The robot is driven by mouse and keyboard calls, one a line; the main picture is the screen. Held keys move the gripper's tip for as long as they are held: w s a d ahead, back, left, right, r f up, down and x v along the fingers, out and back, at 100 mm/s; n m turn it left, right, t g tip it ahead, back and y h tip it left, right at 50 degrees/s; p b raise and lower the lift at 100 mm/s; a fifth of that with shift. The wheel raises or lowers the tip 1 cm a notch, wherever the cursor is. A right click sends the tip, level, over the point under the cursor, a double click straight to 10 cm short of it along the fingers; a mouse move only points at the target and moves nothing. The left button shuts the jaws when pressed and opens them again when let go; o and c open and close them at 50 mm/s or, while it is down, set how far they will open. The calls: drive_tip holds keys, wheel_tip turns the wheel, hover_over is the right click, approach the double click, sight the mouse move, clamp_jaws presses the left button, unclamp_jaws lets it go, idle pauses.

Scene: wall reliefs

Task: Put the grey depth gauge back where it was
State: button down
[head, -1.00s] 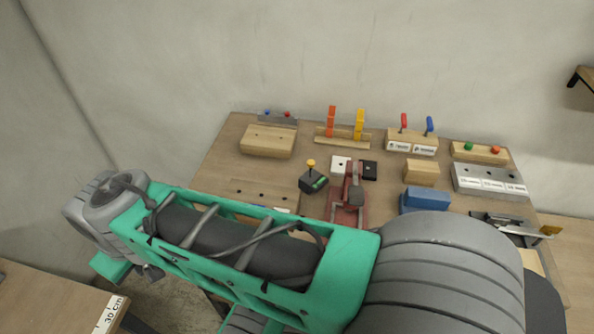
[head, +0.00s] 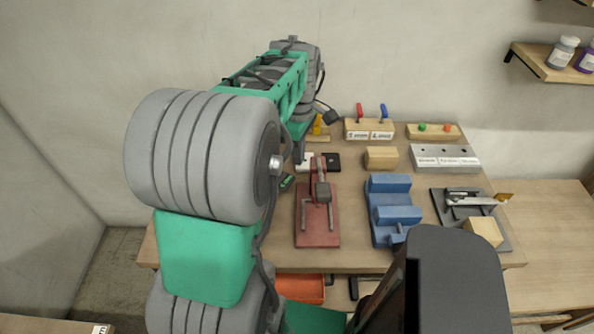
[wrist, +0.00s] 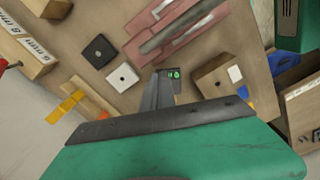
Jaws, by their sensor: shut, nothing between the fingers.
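I cannot surely pick out the grey depth gauge in these views. A grey metal slide-like tool (head: 472,199) with an orange end lies on a dark plate at the right of the bench, and I cannot tell if it is the gauge. My gripper (wrist: 160,86) is shut and empty in the wrist view. A small green-lit display (wrist: 174,74) shows right beside its fingertips; I cannot tell if they touch. In the head view my arm hides most of the gripper and the bench's left part.
A red clamp (head: 317,222), a blue vise (head: 390,207) and a grey three-hole block (head: 445,157) stand on the bench. A wooden stand (head: 370,131) holds red and blue handles at the back. A shelf (head: 555,66) with bottles juts from the wall. Bare wood shows between the fixtures.

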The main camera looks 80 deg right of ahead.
sight(298, 187)
wheel_tip(298, 187, down, 10)
drive_tip(key=shift+r+p, duration=0.15)
drive_tip(key=shift+p, duration=0.4)
drive_tip(key=shift+w, duration=0.1)
